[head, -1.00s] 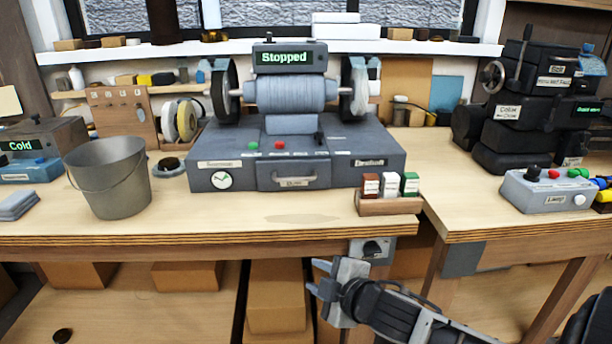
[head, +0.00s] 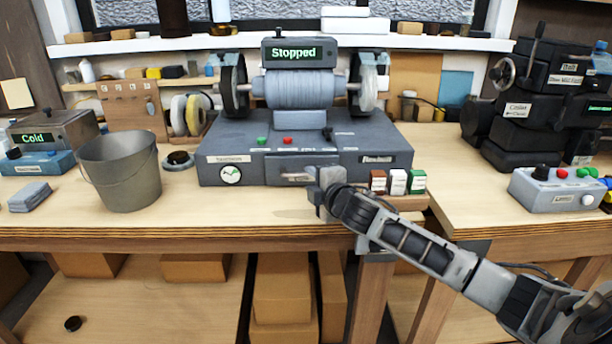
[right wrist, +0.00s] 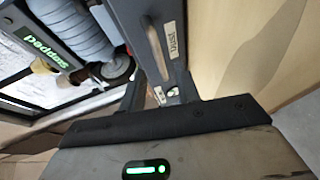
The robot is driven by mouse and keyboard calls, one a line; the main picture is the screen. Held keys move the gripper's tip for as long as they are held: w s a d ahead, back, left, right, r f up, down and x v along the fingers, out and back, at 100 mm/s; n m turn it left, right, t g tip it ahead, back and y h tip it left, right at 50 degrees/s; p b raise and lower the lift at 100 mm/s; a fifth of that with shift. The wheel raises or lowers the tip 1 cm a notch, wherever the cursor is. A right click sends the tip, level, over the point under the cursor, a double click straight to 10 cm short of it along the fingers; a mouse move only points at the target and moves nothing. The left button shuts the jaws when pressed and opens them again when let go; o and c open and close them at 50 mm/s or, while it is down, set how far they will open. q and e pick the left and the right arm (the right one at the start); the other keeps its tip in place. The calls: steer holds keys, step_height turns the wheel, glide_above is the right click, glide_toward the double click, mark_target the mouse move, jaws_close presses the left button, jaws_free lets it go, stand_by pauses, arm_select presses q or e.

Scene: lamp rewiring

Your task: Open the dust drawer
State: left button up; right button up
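The dust drawer (head: 276,171) is in the front middle of the grey grinder base. It looks shut, flush with the front. Its bar handle (right wrist: 155,48) and "Dust" label (right wrist: 170,40) show in the right wrist view. My right gripper (head: 312,182) is just in front of the drawer's right part in the head view and hides part of the handle and label. Its fingers look apart, with nothing between them; I see no contact with the handle. My left gripper is not in view.
The grinder (head: 300,90) reads "Stopped". A rack of small red, white and green boxes (head: 397,182) stands close right of my gripper. A grey bucket (head: 120,172) stands at left. The bench top between bucket and gripper is clear.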

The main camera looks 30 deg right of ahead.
mark_target(304, 175)
steer(key=shift+x, duration=2.05)
